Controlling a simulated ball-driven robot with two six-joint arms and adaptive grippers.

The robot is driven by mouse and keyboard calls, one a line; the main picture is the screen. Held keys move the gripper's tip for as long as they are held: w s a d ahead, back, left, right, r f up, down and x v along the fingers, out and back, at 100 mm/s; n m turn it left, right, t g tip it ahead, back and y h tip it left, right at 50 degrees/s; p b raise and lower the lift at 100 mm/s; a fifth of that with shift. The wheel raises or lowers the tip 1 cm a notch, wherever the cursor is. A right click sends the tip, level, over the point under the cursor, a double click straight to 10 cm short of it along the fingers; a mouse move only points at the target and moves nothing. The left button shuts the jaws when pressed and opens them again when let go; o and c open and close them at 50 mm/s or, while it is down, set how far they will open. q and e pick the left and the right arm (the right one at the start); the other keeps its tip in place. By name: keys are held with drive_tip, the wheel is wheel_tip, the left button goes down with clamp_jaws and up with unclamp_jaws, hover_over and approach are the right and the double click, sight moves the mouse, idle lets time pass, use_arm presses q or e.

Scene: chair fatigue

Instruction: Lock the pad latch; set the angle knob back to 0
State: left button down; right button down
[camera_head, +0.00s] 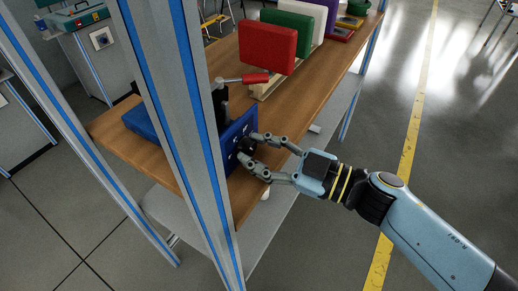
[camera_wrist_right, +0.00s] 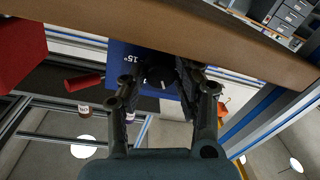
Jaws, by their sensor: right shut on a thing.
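The black angle knob (camera_head: 246,146) sits on the front of a blue panel (camera_head: 234,132) behind the grey and blue post. My right gripper (camera_head: 252,149) is shut on the knob, a finger on each side. In the right wrist view the knob (camera_wrist_right: 158,72) is between my fingers, and an upside-down "15°" mark (camera_wrist_right: 132,57) shows beside it on the blue face. The knob's exact setting cannot be read. A red-handled lever, likely the pad latch (camera_head: 256,78), sticks out to the right above the panel; its red handle also shows in the wrist view (camera_wrist_right: 84,82).
The wooden bench top (camera_head: 112,132) carries a red pad (camera_head: 268,45), a green pad (camera_head: 280,18) and other pads behind. A grey and blue post (camera_head: 187,120) stands close in front of the bench. The floor at right is open, with a yellow line (camera_head: 412,130).

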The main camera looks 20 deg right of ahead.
drive_tip(key=shift+r+n+p, duration=0.1)
drive_tip(key=shift+n+p, duration=0.45)
drive_tip(key=shift+n, duration=0.65)
drive_tip(key=n, duration=0.2)
drive_tip(key=shift+n+p, duration=0.3)
drive_tip(key=n, duration=0.3)
drive_tip(key=shift+h, duration=0.3)
drive_tip(key=shift+n, duration=1.5)
drive_tip(key=c, duration=0.9)
unclamp_jaws()
drive_tip(key=shift+c, duration=0.2)
